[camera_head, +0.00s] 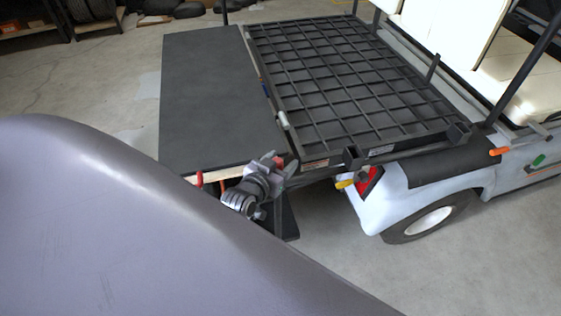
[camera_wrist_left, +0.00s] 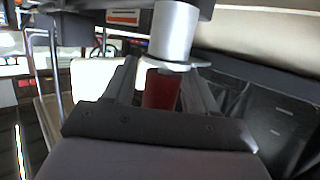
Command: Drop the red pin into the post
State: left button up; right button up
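My left gripper (camera_head: 268,168) is at the near left corner of the black grid rack (camera_head: 345,75). In the left wrist view its two fingers lie close on either side of the red pin (camera_wrist_left: 162,90), and it appears shut on it. A pale collar (camera_wrist_left: 165,64) and a silver cylinder (camera_wrist_left: 175,32) line up beyond the red part; I cannot tell whether the silver cylinder is the post or part of the pin. In the head view a bit of red (camera_head: 279,162) shows at the fingertips. My right gripper is not in view.
A dark flat panel (camera_head: 200,95) lies left of the rack. A dark frame bar with an orange and white label (camera_wrist_left: 125,17) crosses close above the fingers. The white cart's rear wheel (camera_head: 430,222) and orange handle (camera_head: 498,151) are at right. Lower right floor is clear.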

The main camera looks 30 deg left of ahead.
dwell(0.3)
pick_arm(q)
jog(key=v, duration=0.7)
jog(key=shift+p, duration=0.35)
jog(key=s+d+f+m+g+h, duration=0.1)
jog(key=s+d+f+g, duration=0.1)
jog(key=s+d, duration=0.2)
jog(key=s+d+f+m+g+h, duration=0.2)
jog(key=s+d, duration=0.3)
jog(key=s, duration=0.4)
jog(key=shift+s+f+p, duration=0.15)
jog(key=shift+f+p, duration=0.2)
jog(key=shift+f, duration=0.1)
